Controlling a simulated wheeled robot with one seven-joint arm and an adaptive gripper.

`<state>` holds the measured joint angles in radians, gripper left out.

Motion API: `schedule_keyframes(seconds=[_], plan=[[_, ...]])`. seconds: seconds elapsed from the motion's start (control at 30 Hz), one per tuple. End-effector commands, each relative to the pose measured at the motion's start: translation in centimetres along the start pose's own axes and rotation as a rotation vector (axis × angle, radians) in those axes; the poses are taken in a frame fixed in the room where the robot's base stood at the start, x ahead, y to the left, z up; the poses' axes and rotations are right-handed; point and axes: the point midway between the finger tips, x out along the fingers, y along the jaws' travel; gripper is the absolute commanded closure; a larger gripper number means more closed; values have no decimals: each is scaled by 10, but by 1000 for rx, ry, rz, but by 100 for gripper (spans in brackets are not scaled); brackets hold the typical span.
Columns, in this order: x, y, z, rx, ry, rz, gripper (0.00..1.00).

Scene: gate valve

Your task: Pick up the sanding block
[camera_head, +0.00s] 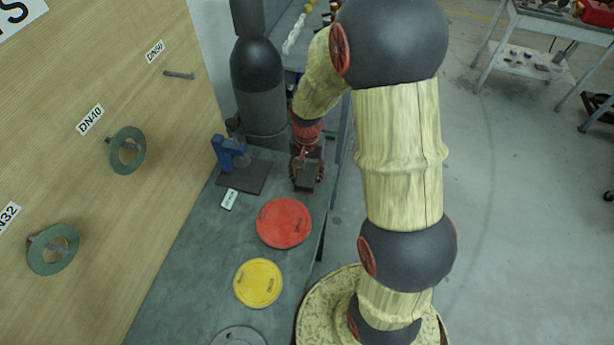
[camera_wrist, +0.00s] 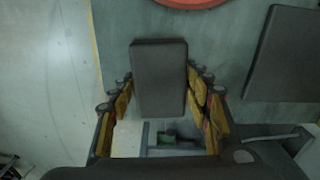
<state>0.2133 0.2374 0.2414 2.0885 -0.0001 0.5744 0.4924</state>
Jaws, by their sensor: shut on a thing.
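The sanding block (camera_wrist: 158,70) is a dark grey rectangular block, seen upright in the middle of the wrist view. My gripper (camera_wrist: 159,88) has a finger along each long side of it and is shut on it. In the head view, my gripper (camera_head: 306,162) points down over the far right part of the green-grey bench (camera_head: 205,265). The block (camera_head: 305,180) shows there as a small dark shape at the fingertips. Whether it touches the bench top or hangs just above it, I cannot tell.
A red disc (camera_head: 284,222) and a yellow disc (camera_head: 258,283) lie on the bench in front of the gripper. A blue device (camera_head: 230,152) on a dark plate (camera_head: 248,180) and a small white label (camera_head: 229,199) are left. A dark cylinder (camera_head: 260,95) stands behind.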

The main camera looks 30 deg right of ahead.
Motion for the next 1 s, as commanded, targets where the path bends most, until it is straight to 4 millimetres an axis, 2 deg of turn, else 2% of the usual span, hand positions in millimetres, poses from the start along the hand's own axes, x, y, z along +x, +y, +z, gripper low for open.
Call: schedule_keyframes(seconds=[0.43, 0.77, 1.0], plan=[[0, 0, 0, 0, 0, 0, 81], [-3, 0, 0, 0, 1, -1, 82], [-28, -1, -1, 0, 4, -2, 82]])
